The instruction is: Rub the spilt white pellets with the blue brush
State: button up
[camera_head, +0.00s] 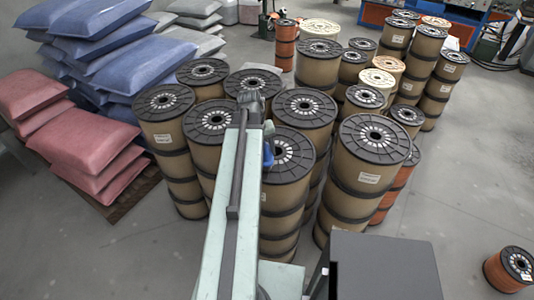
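My pale green arm stretches forward up the middle of the view and ends in a grey joint over the spools. I cannot make out the gripper's fingers; they are hidden by the arm or out of view. A small blue piece (268,155) shows at the right side of the arm, in front of a spool stack; it is too small and covered to tell whether it is the blue brush or a part of something else. I see no spilt white pellets on the visible floor.
Stacks of brown spools with black flanges (374,140) crowd the middle. Blue sacks (140,65) and red sacks (85,145) are piled at left on a pallet. An orange spool (510,268) stands at lower right. Grey floor (450,200) is open at right.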

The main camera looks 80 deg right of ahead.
jog(key=shift+w+d, duration=0.4)
jog(key=shift+w, duration=0.6)
jog(key=shift+w+d, duration=0.4)
jog(key=shift+w, duration=0.55)
jog(key=shift+w+d, duration=0.4)
jog(key=shift+w, duration=0.6)
notch_tip(320, 180, up, 6)
jog(key=p, duration=0.6)
notch_tip(320, 180, up, 3)
jog(key=p, duration=0.3)
jog(key=shift+s, duration=0.1)
